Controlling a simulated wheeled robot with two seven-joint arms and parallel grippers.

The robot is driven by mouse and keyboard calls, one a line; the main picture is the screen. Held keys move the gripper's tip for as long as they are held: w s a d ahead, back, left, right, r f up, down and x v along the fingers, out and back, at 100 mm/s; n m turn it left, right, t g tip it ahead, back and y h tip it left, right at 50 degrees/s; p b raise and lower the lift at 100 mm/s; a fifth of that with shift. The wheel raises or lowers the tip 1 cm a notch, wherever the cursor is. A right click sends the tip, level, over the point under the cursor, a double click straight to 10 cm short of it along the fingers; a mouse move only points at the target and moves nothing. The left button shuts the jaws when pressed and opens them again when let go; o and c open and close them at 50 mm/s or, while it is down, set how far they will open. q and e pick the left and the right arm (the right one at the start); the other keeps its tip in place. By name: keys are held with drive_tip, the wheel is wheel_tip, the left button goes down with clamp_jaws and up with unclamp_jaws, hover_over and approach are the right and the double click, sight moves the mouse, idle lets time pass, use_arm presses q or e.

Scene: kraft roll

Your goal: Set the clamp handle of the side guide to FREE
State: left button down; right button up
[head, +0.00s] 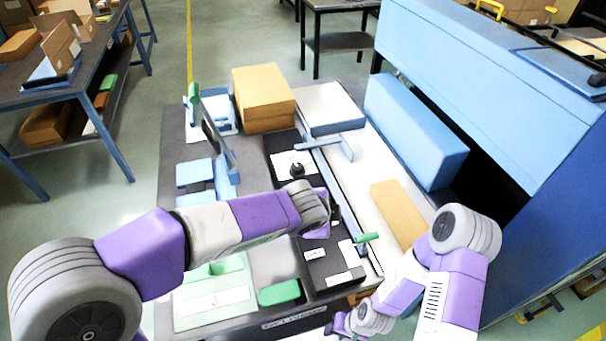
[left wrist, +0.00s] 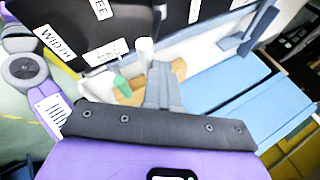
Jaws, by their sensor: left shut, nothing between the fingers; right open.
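The clamp handle with its green grip (head: 367,238) stands beside the blue rail of the side guide (head: 335,190), at the right edge of a black panel (head: 318,268) with white labels. The green grip also shows in the left wrist view (left wrist: 122,85), left of my fingers. There one label reads WIDTH (left wrist: 56,40), and another is cut off, ending in "EE" (left wrist: 99,9). I cannot tell which setting the handle points to. My left gripper (head: 320,230) is shut and empty over the panel, left of the handle; its fingers show in its wrist view (left wrist: 163,85). My right gripper (head: 342,322) is open, below the handle.
A blue T-shaped piece (head: 335,147) crosses the rail. A brown board (head: 398,215) lies on the white bed to the right. A cardboard stack (head: 263,98) stands at the back. The big blue machine (head: 500,85) bounds the right side.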

use_arm(q)
drive_tip(key=shift+s+d+f, duration=0.15)
drive_tip(key=shift+s+f, duration=0.15)
drive_tip(key=shift+s, duration=0.1)
drive_tip(key=w+p+v, duration=0.1)
drive_tip(key=p+v, duration=0.1)
drive_tip(key=v, duration=0.5)
drive_tip(key=shift+s+a+r+p, duration=0.25)
drive_tip(key=shift+r+p, duration=0.1)
drive_tip(key=shift+r, duration=0.2)
